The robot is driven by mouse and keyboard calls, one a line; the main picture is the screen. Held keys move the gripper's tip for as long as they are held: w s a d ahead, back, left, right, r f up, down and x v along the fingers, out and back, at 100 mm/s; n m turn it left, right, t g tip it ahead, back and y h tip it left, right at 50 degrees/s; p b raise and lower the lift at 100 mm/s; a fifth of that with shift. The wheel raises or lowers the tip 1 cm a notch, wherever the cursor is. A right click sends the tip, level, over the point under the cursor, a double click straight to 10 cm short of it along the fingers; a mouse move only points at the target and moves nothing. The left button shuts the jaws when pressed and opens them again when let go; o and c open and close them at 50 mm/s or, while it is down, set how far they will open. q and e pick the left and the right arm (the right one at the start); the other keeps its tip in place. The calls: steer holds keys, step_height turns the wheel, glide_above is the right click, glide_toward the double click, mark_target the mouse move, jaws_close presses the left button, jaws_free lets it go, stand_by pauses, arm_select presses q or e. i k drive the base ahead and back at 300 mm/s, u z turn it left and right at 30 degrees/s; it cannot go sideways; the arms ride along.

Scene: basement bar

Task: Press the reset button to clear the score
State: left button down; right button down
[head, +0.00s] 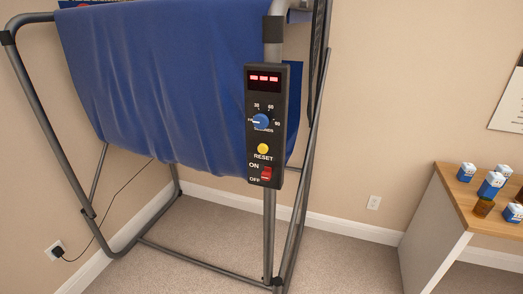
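A black control box (264,125) is fixed upright on a grey metal post of a frame with blue cloth. A round yellow reset button (263,148) sits on its lower half, above the printed word RESET. A red score display (264,78) at the top of the box shows lit segments, too small to read. A blue dial (261,121) sits above the button, and a red on/off switch (266,174) sits below it. Neither of my grippers shows in the head view, and nothing touches the button.
The blue cloth (160,90) hangs from the metal frame (38,130) left of the box. A wooden-topped table (452,187) with several small blue-and-white items stands at the right. A black cord runs to a wall outlet at the left. Carpet between frame and table is clear.

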mark_target(263, 148)
steer(key=u, duration=2.2)
steer(key=k, duration=1.3)
steer(key=z, duration=2.1)
steer(key=i, duration=0.5)
steer(key=z, duration=0.15)
